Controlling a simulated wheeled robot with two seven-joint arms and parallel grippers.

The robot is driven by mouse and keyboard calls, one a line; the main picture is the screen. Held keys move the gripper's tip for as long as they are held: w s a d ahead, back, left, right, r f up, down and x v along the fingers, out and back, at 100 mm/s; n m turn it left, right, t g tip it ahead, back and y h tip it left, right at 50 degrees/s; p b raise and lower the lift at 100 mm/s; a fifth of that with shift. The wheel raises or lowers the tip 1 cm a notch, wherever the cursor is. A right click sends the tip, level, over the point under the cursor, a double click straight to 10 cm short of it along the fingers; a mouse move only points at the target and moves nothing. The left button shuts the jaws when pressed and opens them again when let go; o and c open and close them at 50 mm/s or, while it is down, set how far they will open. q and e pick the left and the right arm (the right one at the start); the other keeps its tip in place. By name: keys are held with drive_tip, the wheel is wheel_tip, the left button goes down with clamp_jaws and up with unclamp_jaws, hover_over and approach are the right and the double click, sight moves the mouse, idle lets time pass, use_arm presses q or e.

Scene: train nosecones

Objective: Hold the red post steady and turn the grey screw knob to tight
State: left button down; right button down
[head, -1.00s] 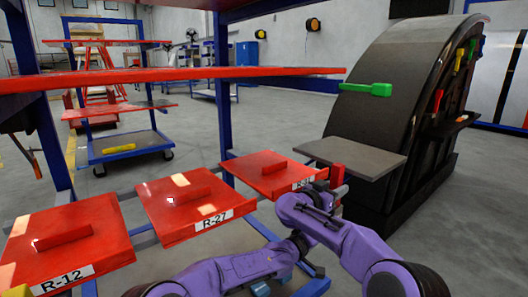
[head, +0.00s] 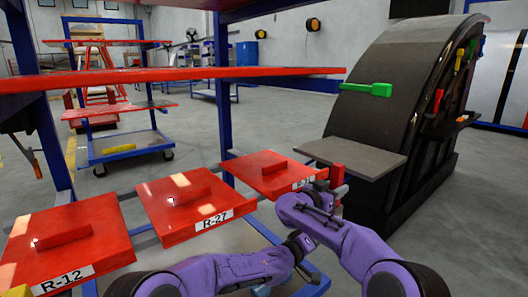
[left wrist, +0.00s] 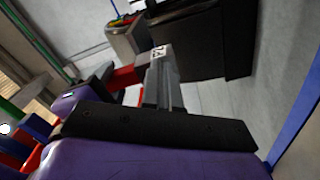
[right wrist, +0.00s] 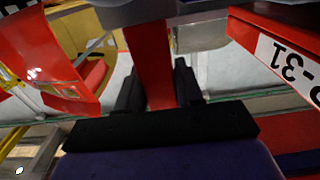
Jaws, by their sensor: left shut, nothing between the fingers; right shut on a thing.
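The red post (head: 337,174) stands at the right end of the red panels in the head view, beside the panel marked R-31. My right gripper (right wrist: 157,85) is shut on it; the right wrist view shows the red post (right wrist: 149,50) upright between the black fingers. My left gripper (left wrist: 162,72) is shut and empty. In the left wrist view its fingers point toward the dark stand, just right of a red piece at my right gripper. In the head view the left gripper is hidden behind the purple arms. I cannot make out the grey screw knob for certain.
Red panels R-12 (head: 65,240), R-27 (head: 185,204) and R-31 (head: 268,176) lie left of my arms. A red shelf edge (head: 180,75) runs above them. A dark curved nosecone (head: 385,110) with a grey ledge (head: 350,156) stands behind the post. The floor to the right is clear.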

use_arm(q)
drive_tip(key=v, duration=0.4)
drive_tip(key=shift+s, duration=0.1)
use_arm(e)
drive_tip(key=c, duration=0.6)
unclamp_jaws()
drive_tip(key=shift+c, duration=0.2)
